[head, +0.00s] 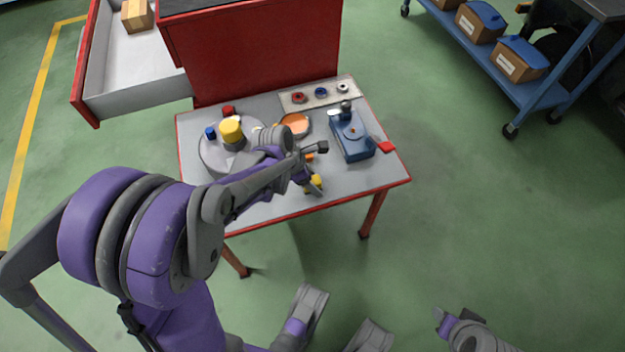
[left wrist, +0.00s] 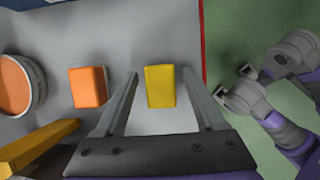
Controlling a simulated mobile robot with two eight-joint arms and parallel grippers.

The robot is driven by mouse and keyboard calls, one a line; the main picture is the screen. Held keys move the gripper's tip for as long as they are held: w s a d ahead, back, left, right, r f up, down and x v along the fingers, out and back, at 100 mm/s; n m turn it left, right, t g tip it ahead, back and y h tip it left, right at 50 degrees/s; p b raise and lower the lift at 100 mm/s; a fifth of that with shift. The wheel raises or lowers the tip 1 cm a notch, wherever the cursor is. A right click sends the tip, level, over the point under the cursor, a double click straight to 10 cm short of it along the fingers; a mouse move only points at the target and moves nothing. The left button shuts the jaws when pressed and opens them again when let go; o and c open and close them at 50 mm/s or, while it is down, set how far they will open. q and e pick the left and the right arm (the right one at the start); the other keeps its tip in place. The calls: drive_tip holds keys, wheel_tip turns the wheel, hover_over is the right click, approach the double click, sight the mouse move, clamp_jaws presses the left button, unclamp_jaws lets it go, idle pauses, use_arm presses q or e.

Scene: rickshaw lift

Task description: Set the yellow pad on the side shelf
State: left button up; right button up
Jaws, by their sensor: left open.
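The yellow pad (left wrist: 161,86) is a small yellow block lying on the grey work surface in the left wrist view. My left gripper (left wrist: 160,74) is open, with one finger on each side of the pad and a visible gap to both. In the head view the left gripper (head: 318,169) is low over the front of the surface, and a bit of the yellow pad (head: 316,181) shows beside it. The grey red-edged surface (head: 345,182) adjoins a red cabinet; I cannot tell whether it is the side shelf.
An orange block (left wrist: 88,87) lies left of the pad. An orange round dish (head: 294,124), a blue device (head: 352,138) with a red tab and a round plate (head: 212,150) with a yellow knob share the surface. A blue cart (head: 545,95) stands at the upper right.

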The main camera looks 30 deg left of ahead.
use_arm(q)
drive_tip(key=p+v, duration=0.4)
drive_tip(key=v, duration=0.8)
drive_tip(key=s+d+m+y, duration=0.1)
drive_tip(key=s+d+m, duration=0.2)
drive_tip(key=m, duration=0.6)
drive_tip(key=s+d+m+y, duration=0.1)
drive_tip(key=s+d+m, duration=0.2)
drive_tip(key=s+m, duration=0.3)
drive_tip(key=s+d+m+t+y, duration=0.1)
drive_tip(key=s+d+m, duration=0.2)
drive_tip(key=m, duration=0.9)
drive_tip(key=shift+s+d+r+m, duration=0.2)
drive_tip(key=shift+s+m, duration=0.2)
drive_tip(key=shift+s, duration=0.35)
